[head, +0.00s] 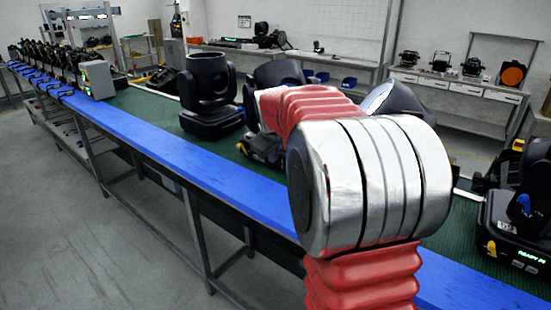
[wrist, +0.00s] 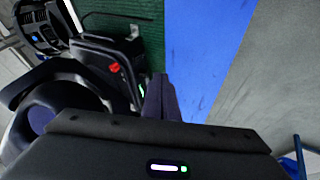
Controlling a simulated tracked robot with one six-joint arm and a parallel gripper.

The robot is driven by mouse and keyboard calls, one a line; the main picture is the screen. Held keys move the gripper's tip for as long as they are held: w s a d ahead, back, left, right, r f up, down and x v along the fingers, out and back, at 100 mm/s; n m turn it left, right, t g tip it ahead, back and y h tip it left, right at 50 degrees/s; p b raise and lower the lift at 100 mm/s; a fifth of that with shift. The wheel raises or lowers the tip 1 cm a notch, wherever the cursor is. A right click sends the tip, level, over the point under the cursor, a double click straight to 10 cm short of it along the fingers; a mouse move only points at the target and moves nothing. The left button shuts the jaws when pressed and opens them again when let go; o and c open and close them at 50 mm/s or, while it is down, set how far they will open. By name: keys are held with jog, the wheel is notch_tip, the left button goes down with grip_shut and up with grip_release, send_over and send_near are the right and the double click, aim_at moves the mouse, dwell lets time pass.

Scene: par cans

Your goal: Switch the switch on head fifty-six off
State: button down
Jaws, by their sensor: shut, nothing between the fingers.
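In the wrist view a black moving head (wrist: 62,100) fills the left side. A small red switch (wrist: 115,68) shows on its dark base panel, and its number cannot be read. My gripper (wrist: 160,82) is shut and empty, its fingers just right of that panel; whether they touch it is unclear. The switch is left of the fingertips, apart from them in the picture. In the head view my red and chrome arm hides the gripper and part of a head (head: 260,147) behind it. Another head (head: 515,225) at the right edge has a lit green display, too small to read surely.
The bench has a green mat (head: 150,103) and a blue front edge (head: 170,155). A large black head (head: 207,90) stands left of my arm, with a row of smaller units farther left. The grey floor (head: 90,230) in front is clear. A shelf with lamps (head: 455,88) stands behind.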

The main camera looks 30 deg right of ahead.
aim_at(283, 164)
jog(key=shift+s+f, duration=0.15)
jog(key=shift+f, duration=0.3)
jog(key=x, duration=1)
jog(key=shift+f, duration=0.1)
jog(key=d, duration=0.1)
jog(key=w+d, duration=0.1)
jog(key=shift+d+f, duration=0.2)
jog(key=shift+d, duration=0.15)
jog(key=shift+w+d, duration=0.1)
jog(key=shift+d, duration=0.3)
